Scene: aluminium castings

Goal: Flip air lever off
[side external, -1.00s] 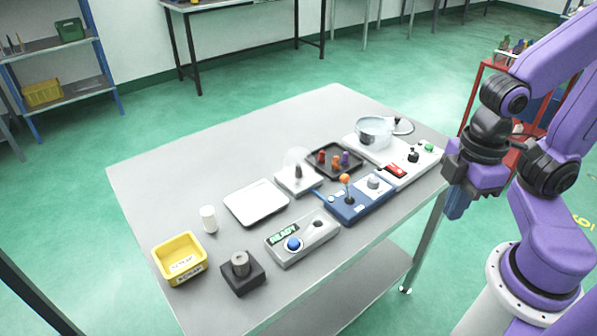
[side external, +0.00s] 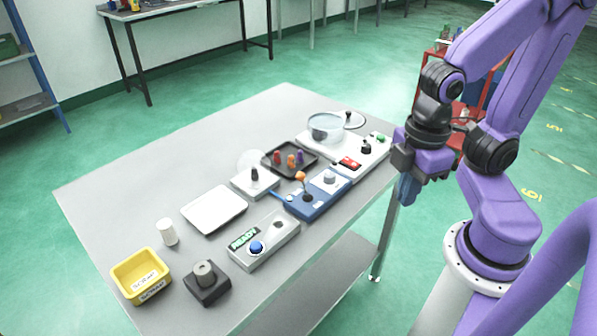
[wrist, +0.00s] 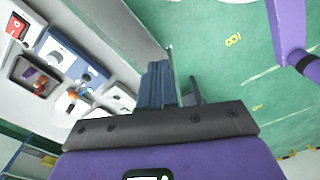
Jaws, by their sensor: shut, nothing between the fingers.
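A lever with an orange ball knob (side external: 300,176) stands on a blue control panel (side external: 318,206) near the table's front edge. Its stem leans a little left in the side view. A pale round knob (side external: 329,178) sits beside it on the same panel. The blue panel also shows at the upper left of the wrist view (wrist: 92,77). My gripper (side external: 406,194) is off the table's right front edge, apart from the panel, fingers pointing down. In the wrist view its blue fingers (wrist: 162,85) are together and hold nothing.
A white panel has a red switch (side external: 350,162); a glass dish (side external: 325,126) is behind it. A dark tray (side external: 272,168) of coloured pegs stands behind the blue panel. A grey READY box (side external: 271,252), white tray (side external: 200,220) and yellow scrap bin (side external: 124,284) are left.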

